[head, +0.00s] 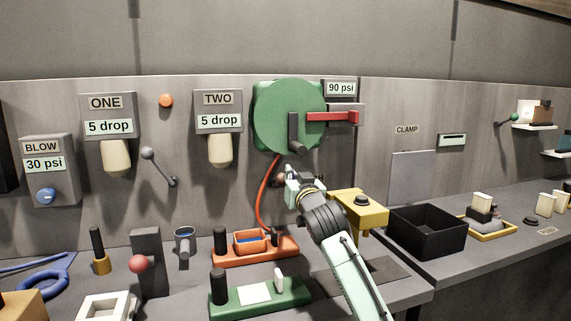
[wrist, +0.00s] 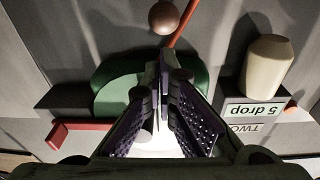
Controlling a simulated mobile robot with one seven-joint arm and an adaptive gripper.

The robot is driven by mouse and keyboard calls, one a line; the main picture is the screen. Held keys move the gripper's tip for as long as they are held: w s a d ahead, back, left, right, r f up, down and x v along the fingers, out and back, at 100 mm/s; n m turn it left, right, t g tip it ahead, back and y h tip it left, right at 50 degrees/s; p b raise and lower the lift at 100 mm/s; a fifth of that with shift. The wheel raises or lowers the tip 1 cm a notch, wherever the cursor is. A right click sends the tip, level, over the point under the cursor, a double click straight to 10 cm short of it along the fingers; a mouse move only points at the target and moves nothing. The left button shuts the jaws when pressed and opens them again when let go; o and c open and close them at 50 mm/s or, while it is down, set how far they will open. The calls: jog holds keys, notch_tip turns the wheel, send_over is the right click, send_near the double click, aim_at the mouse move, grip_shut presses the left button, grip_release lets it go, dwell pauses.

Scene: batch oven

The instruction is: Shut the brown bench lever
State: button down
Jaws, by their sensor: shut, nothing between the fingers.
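My gripper (head: 291,177) is shut and empty, in front of the wall below the green disc. It also shows shut in the wrist view (wrist: 164,60). A brown ball (head: 280,179), which looks like a lever's knob, shows just left of my gripper in the head view, partly hidden by it. In the wrist view the brown ball (wrist: 164,18) lies just beyond the fingertips, with a small gap in the picture. Its stem and base are hidden, so I cannot tell the lever's position.
The green disc (head: 280,110) has a dark handle and a red bar (head: 330,117). An orange hose (head: 262,200) hangs below it. A red-knobbed lever (head: 139,264), red tray (head: 225,255), green base (head: 250,300), yellow block (head: 372,212) and black bin (head: 425,240) stand around the bench.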

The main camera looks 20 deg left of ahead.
aim_at(279, 182)
jog(key=p+x, duration=0.2)
jog(key=x, duration=0.4)
jog(key=shift+w+a+r, duration=0.1)
jog(key=shift+w+a, duration=0.05)
